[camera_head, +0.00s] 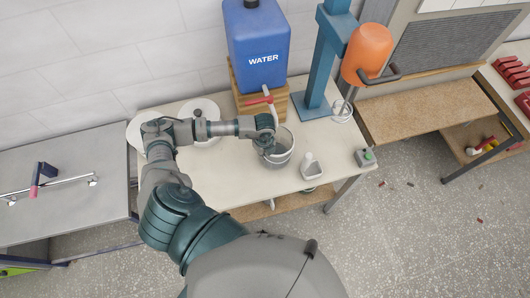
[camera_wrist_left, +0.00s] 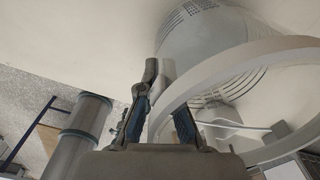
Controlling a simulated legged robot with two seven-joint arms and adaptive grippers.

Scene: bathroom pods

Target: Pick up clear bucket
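The clear bucket (camera_head: 281,154) stands upright on the light table, below the water tank's red tap. My left gripper (camera_head: 268,148) is at the bucket's left rim. In the left wrist view the bucket's thick pale rim (camera_wrist_left: 255,65) and see-through wall fill the upper right. My left gripper (camera_wrist_left: 163,98) has its two fingers apart there, with the rim edge seen between them. Whether the fingers touch the wall I cannot tell. My right gripper is in neither view.
The blue water tank (camera_head: 258,45) sits on a wooden stand behind the bucket. A grey scoop-like container (camera_head: 312,168) stands right of the bucket. White round plates (camera_head: 203,108) lie at the left.

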